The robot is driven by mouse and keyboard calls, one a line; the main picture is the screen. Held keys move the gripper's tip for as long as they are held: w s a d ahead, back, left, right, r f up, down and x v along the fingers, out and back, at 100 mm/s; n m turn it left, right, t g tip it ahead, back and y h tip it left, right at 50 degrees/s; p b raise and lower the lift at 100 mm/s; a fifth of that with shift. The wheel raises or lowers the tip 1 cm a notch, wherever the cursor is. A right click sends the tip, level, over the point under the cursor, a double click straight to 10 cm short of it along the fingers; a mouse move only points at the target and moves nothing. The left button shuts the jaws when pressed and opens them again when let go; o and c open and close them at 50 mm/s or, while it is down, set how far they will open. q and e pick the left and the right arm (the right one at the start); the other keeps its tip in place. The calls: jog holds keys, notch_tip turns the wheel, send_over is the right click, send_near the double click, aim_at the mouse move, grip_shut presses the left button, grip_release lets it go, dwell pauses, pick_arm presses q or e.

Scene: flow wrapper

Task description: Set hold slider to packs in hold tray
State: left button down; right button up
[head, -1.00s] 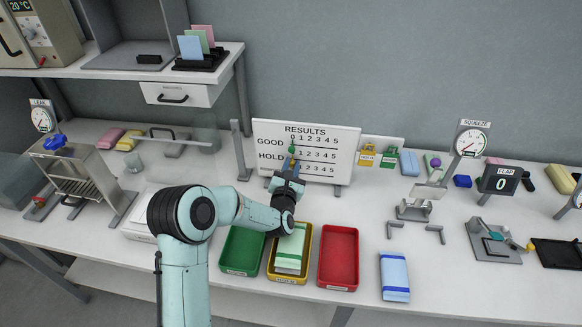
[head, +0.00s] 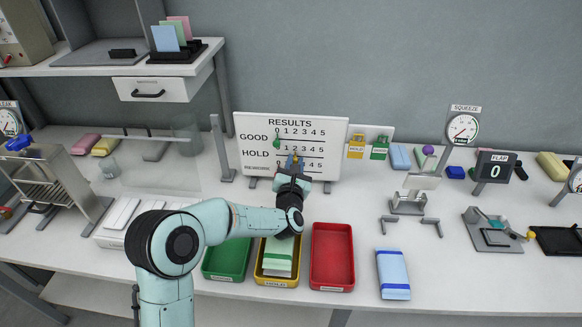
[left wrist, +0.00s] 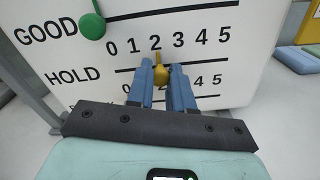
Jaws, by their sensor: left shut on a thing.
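The hold slider's yellow knob (left wrist: 161,75) is on the HOLD row of the white results board (head: 240,150). My left gripper (left wrist: 162,84) is shut on the knob, with a blue finger at each side. In the head view my left gripper (head: 294,163) covers most of the knob. The green GOOD slider (left wrist: 92,26) is at 0. The yellow hold tray (head: 277,281) holds overlapping light green and white packs (head: 279,256); my wrist partly hides them and I cannot tell how many.
A green tray (head: 225,275) and a red tray (head: 331,256) flank the hold tray. A blue pack (head: 393,274) lies to the right. Bench between red tray and bracket fixture is clear.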

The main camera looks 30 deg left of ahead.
pick_arm(q)
jog(key=c, duration=1)
grip_release()
jog(key=b+v, duration=0.2)
jog(key=v, duration=1.1)
jog(key=shift+s, duration=0.2)
jog(key=shift+d, duration=0.1)
